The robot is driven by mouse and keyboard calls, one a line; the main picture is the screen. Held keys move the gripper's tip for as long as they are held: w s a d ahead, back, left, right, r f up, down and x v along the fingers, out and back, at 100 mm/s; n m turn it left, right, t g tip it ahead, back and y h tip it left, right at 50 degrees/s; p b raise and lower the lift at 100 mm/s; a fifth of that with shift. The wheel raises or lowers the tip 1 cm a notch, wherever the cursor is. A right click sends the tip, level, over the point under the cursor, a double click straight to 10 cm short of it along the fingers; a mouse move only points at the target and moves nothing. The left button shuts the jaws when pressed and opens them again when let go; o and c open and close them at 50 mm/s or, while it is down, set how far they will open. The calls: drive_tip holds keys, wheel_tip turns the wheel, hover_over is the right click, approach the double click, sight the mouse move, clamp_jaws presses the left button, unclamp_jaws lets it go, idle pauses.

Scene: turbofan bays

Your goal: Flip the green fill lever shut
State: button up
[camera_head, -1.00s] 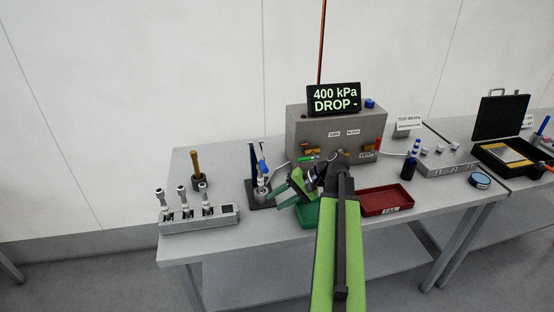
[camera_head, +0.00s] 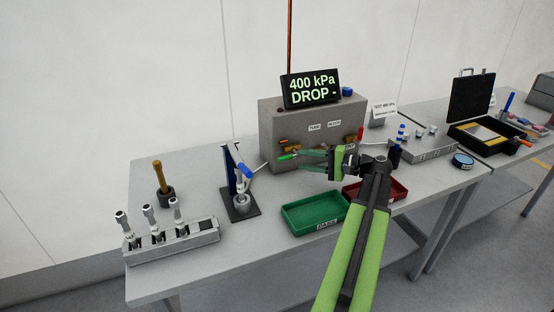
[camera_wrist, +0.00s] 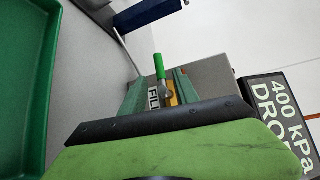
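The green fill lever (camera_head: 288,157) sticks out from the front of the grey test box (camera_head: 307,127), near its lower left. My gripper (camera_head: 304,160) is in front of the box, to the right of the lever, with its fingers pointing left towards it. In the wrist view the green lever (camera_wrist: 159,67) shows beyond and between the spread fingers (camera_wrist: 157,88), above a FILL label (camera_wrist: 154,99) and a yellow part. The fingers are open and hold nothing. I cannot tell whether either one touches the lever.
The display (camera_head: 311,89) on the box reads 400 kPa, DROP -. A green tray (camera_head: 315,222) lies below my gripper, and a red tray (camera_head: 397,190) is partly behind my arm. A blue-handled clamp stand (camera_head: 240,205) stands left of the box.

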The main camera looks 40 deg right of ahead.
sight(285, 158)
drive_tip(key=b+x, duration=0.1)
drive_tip(key=x, duration=0.9)
drive_tip(key=shift+a, duration=0.1)
drive_tip(key=shift+c, duration=0.4)
clamp_jaws()
idle(0.5)
